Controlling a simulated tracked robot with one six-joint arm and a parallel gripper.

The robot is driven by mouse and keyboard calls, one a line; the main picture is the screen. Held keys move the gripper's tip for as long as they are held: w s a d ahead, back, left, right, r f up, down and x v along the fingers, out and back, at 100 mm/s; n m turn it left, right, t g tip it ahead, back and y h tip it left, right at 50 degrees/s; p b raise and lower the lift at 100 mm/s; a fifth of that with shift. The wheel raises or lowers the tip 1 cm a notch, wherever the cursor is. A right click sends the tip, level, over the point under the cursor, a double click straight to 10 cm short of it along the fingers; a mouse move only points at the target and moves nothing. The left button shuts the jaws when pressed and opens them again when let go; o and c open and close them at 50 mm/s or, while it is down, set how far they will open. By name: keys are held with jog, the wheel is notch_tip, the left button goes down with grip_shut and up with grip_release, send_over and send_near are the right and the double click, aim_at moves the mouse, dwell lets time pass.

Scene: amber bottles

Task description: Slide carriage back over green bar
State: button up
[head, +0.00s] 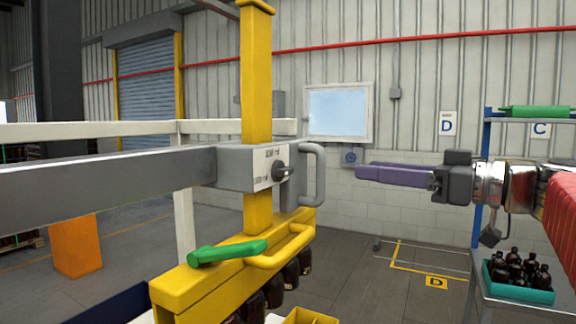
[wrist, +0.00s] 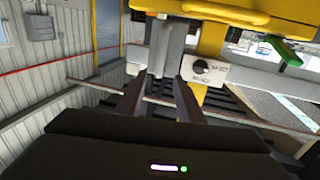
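The carriage (head: 236,166) is a grey box on a long grey beam (head: 100,180), with a yellow post through it. It has a dark knob (head: 282,172) and a grey loop handle (head: 320,175). The handle (wrist: 172,50) also shows in the wrist view, ahead of my fingertips. My gripper (head: 358,171) has purple fingers and is to the right of the handle, apart from it. In the wrist view my gripper (wrist: 157,82) is open and empty. A green bar-like lever (head: 228,252) is on the yellow lifting head below the carriage. Another green bar (head: 535,112) lies on a shelf at right.
The yellow lifting head (head: 200,290) has dark bottles (head: 274,290) under it and a yellow side rail (head: 285,250). A teal crate of amber bottles (head: 518,280) stands on a grey table at right. The floor between is clear.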

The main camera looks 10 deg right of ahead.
aim_at(321, 160)
jog(key=x, duration=1.2)
jog(key=shift+c, duration=0.3)
grip_shut()
